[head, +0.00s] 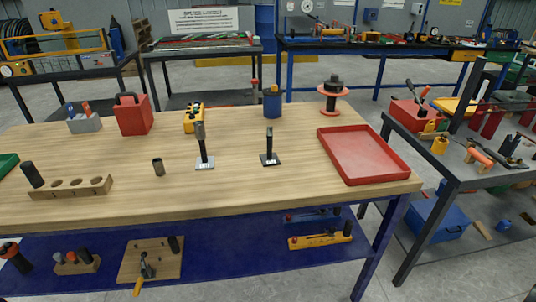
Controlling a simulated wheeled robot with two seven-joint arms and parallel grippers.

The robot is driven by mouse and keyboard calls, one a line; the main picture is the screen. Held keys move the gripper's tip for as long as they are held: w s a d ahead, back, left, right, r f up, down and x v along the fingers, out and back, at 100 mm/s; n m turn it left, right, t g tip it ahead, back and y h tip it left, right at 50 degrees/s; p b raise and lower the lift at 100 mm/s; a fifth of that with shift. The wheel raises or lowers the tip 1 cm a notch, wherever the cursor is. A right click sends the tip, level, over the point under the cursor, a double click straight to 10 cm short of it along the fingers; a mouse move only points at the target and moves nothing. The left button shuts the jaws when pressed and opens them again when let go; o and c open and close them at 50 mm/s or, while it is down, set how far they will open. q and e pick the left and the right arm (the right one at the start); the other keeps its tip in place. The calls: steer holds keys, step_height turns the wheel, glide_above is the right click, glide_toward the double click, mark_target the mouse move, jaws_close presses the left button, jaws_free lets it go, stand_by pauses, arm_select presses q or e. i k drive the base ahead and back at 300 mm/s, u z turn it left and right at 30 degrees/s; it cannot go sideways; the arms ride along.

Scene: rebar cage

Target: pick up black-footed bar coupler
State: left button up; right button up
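Two slim dark uprights on small square feet stand near the middle of the wooden workbench (300,180). The one on the right, with a black foot, looks like the black-footed bar coupler (269,147); it stands upright with clear wood around it. The other upright (202,148) is to its left, has a pale foot and a thicker grey top. Neither of my grippers shows in the head view, so I cannot see their state.
A red tray (362,135) lies at the bench's right end. A red box (132,116), yellow case (193,119), blue cup (272,106) and orange spool (332,106) stand behind.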

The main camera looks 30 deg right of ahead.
mark_target(157, 162)
steer(key=k, duration=0.5)
steer(key=u, duration=1.3)
steer(key=i, duration=1.35)
steer(key=z, duration=0.7)
steer(key=i, duration=0.7)
steer(key=z, duration=0.75)
